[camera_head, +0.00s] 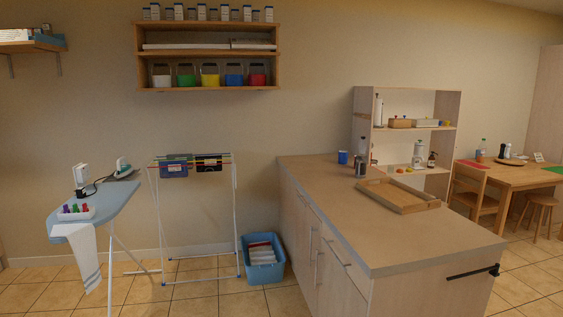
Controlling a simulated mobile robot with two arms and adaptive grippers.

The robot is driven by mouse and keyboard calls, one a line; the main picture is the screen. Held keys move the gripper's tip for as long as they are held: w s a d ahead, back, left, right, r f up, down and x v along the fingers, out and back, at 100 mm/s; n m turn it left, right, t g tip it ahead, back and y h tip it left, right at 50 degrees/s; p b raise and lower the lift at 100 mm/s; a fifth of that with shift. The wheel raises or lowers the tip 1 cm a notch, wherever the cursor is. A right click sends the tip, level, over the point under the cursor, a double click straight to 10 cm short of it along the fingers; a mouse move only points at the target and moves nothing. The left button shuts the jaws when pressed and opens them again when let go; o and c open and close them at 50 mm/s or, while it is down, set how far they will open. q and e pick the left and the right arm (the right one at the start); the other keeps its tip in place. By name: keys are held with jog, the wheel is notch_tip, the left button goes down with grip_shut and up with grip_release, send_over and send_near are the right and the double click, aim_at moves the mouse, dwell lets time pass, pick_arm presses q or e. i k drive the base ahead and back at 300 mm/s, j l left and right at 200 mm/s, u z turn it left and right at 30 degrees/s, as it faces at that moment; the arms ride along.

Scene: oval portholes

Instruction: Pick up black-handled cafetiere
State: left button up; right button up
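A small silvery, glassy cylinder with dark parts, which looks like a cafetiere (361,167), stands upright on the far part of the wooden counter (340,202). It is too small to make out its handle clearly. A second dark-topped vessel (432,160) stands on the lower level of the shelf unit behind; I cannot tell whether it is also a cafetiere. Neither of my grippers is in view.
A blue mug (342,157) and a wooden tray (398,208) are near the cafetiere. The counter's near part is clear. A dark bar (472,273) is at its end. An ironing board (100,203), drying rack (195,165) and blue basket (262,274) stand left.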

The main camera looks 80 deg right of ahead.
aim_at(361, 160)
jog(key=z, duration=3.3)
jog(key=i+l+z, duration=0.25)
jog(key=z, duration=0.15)
jog(key=i+z, duration=0.35)
jog(key=i, duration=0.15)
jog(key=i+z, duration=0.4)
jog(key=i+l+z, duration=0.45)
jog(key=i, duration=0.65)
jog(key=i+j+z, duration=0.2)
jog(key=i+z, duration=0.3)
jog(key=i, duration=0.6)
jog(key=i+j+u, duration=0.1)
jog(key=i+u, duration=0.35)
jog(key=i+l+u, duration=0.15)
jog(key=i+u, duration=0.3)
jog(key=i, duration=0.15)
jog(key=i+l+u, duration=0.25)
jog(key=i+u, duration=0.2)
jog(key=i+j+u, duration=0.3)
jog(key=u, duration=0.2)
jog(key=i+u, duration=1)
jog(key=i+l+u, duration=0.25)
jog(key=i+u, duration=0.25)
jog(key=k, duration=0.1)
